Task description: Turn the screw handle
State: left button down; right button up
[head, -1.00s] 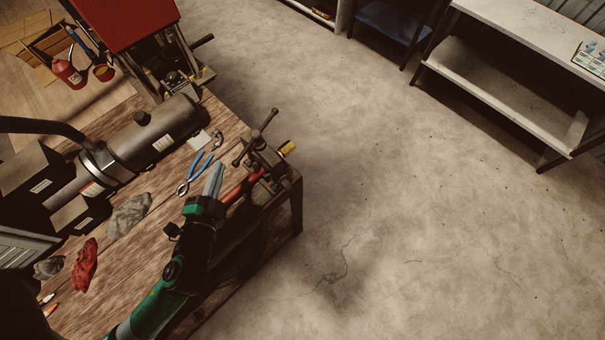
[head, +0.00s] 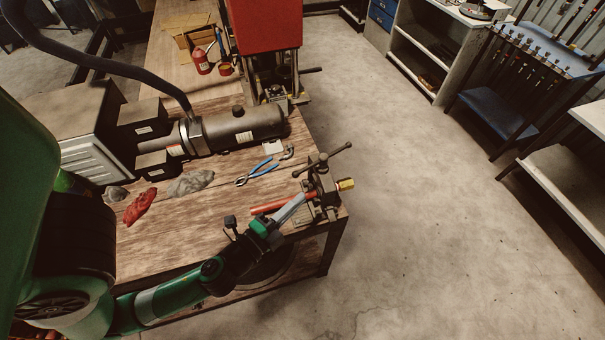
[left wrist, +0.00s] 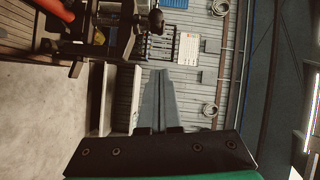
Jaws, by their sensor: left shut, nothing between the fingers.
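The hose crimper (head: 318,188) stands at the right front corner of the wooden bench. Its screw handle, a dark T-bar (head: 324,161), rises above it and slants up to the right. A red hose (head: 268,208) runs into its left side, and a brass fitting (head: 346,184) shows on the right. My left gripper (head: 301,197) is shut and empty, its tips in front of the hose by the crimper. In the left wrist view the fingers (left wrist: 159,73) are together, apart from the crimper (left wrist: 117,30) at upper left. My right gripper is out of view.
Blue-handled pliers (head: 256,172), a grey rag (head: 190,183) and a red rag (head: 139,207) lie on the bench. A grey cylindrical machine (head: 235,131) stands behind them. The floor (head: 430,220) right of the bench is clear.

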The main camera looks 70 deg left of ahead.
pick_arm(q)
jog(key=w+a+p, duration=0.3)
jog(key=a+p, duration=0.2)
jog(key=a, duration=0.1)
jog(key=shift+w+a+f, duration=0.35)
jog(key=shift+f, duration=0.1)
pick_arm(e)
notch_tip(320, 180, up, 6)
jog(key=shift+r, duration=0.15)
